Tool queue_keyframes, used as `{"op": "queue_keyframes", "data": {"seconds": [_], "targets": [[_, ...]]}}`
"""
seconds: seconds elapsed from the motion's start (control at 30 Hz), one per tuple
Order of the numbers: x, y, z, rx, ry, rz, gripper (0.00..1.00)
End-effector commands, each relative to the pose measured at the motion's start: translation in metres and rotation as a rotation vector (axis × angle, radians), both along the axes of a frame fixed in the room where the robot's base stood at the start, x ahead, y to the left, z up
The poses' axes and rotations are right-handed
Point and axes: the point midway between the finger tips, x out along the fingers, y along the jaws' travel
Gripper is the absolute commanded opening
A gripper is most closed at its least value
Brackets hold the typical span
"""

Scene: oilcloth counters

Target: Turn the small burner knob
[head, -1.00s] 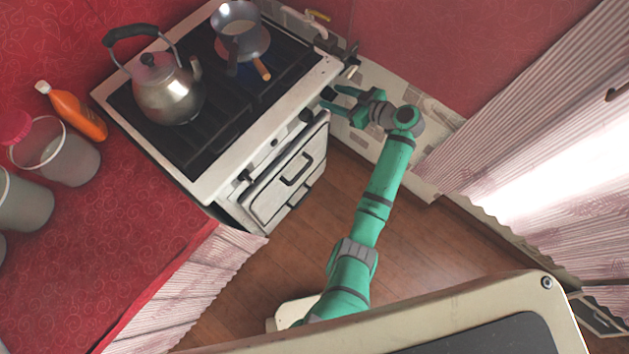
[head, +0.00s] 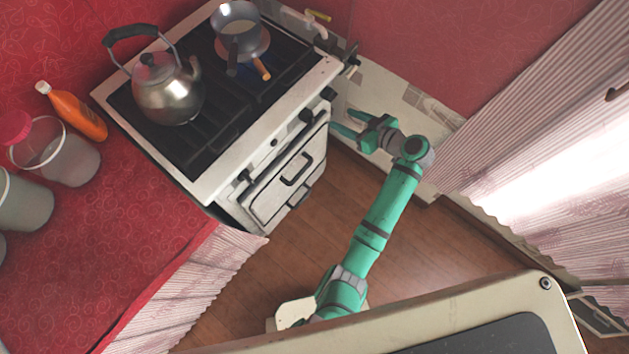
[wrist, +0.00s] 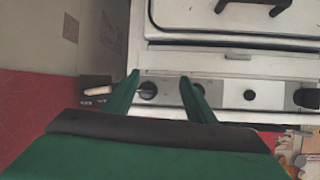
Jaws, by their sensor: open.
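Several dark knobs line the stove's front panel. The rightmost knob in the head view (head: 328,94) appears in the wrist view (wrist: 148,90) between the finger directions. Another knob is partly behind the right finger in the wrist view (wrist: 199,89). I cannot tell from markings which knob is for the small burner. My gripper (head: 341,121) is open and empty, in front of the stove's right end and apart from the knobs in the head view. Its two fingers also show in the wrist view (wrist: 160,76), spread around the end knob's position.
The stove (head: 215,190) carries a kettle (head: 168,92) and a saucepan (head: 238,38) with a blue flame beneath. The oven door (head: 290,180) is below the knobs. A small pale lever (wrist: 98,90) lies beside the panel. Wooden floor (head: 310,235) is clear in front.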

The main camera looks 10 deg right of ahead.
Motion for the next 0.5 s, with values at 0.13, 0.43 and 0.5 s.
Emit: {"op": "queue_keyframes", "data": {"seconds": [0.13,0.43,0.5], "targets": [[-0.006,0.018,-0.021,0.010,0.034,-0.048,0.51],[-0.024,0.048,-0.059,0.020,0.094,-0.153,0.51],[-0.029,0.056,-0.067,0.022,0.107,-0.178,0.51]]}}
